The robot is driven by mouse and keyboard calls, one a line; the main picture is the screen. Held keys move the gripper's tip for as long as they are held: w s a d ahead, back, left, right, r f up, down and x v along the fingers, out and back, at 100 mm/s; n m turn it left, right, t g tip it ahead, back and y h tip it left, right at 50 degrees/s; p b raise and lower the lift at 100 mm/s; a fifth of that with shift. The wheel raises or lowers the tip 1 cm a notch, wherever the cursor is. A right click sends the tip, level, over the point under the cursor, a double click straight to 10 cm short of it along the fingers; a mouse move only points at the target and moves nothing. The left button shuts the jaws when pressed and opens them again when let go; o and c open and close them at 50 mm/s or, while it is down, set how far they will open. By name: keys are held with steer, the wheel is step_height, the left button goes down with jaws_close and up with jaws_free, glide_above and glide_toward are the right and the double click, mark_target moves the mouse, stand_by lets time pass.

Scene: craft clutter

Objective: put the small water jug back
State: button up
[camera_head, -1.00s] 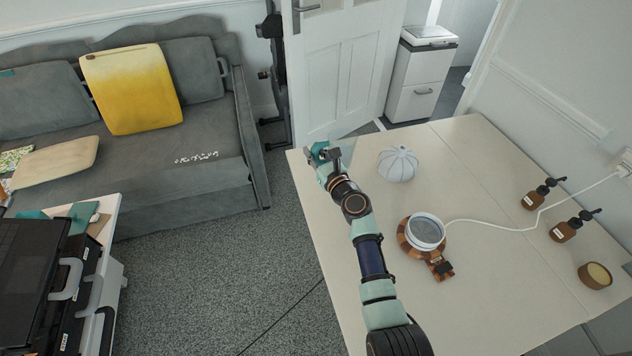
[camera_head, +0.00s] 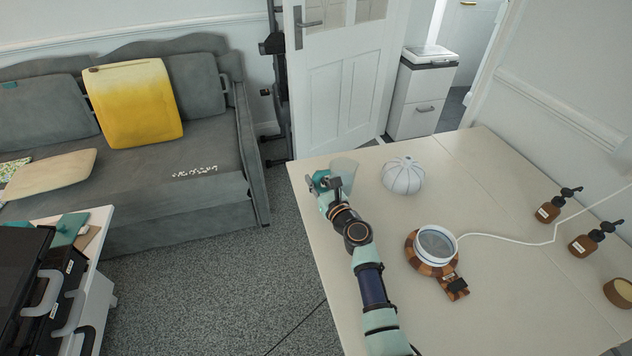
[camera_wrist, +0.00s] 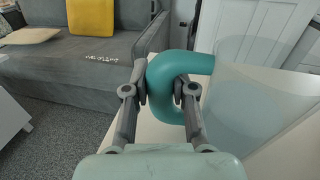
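The small water jug has a clear, frosted-looking body (camera_head: 344,172) and a teal handle. It is at the far left corner of the pale table (camera_head: 420,320). In the wrist view its body (camera_wrist: 255,95) fills the right side, and its teal handle (camera_wrist: 162,80) curves toward me. My gripper (camera_head: 326,183) is at the jug's left side in the head view. In the wrist view my gripper (camera_wrist: 160,88) has one finger outside the handle and one inside its loop, closed against it. The jug looks roughly upright. I cannot tell whether its base touches the table.
A white ribbed, pumpkin-like pot (camera_head: 403,176) stands just right of the jug. A round device on a wooden base (camera_head: 436,246), with a white cable, is nearer. Two brown pump bottles (camera_head: 557,205) (camera_head: 594,239) and a round tub (camera_head: 619,292) stand at the right. The table's middle is mostly clear.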

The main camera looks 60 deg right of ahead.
steer(key=o, duration=0.4)
steer(key=shift+r+p, duration=0.3)
steer(key=shift+p, duration=0.1)
steer(key=p+v, duration=0.5)
steer(key=v, duration=0.7)
steer(key=shift+f, duration=0.2)
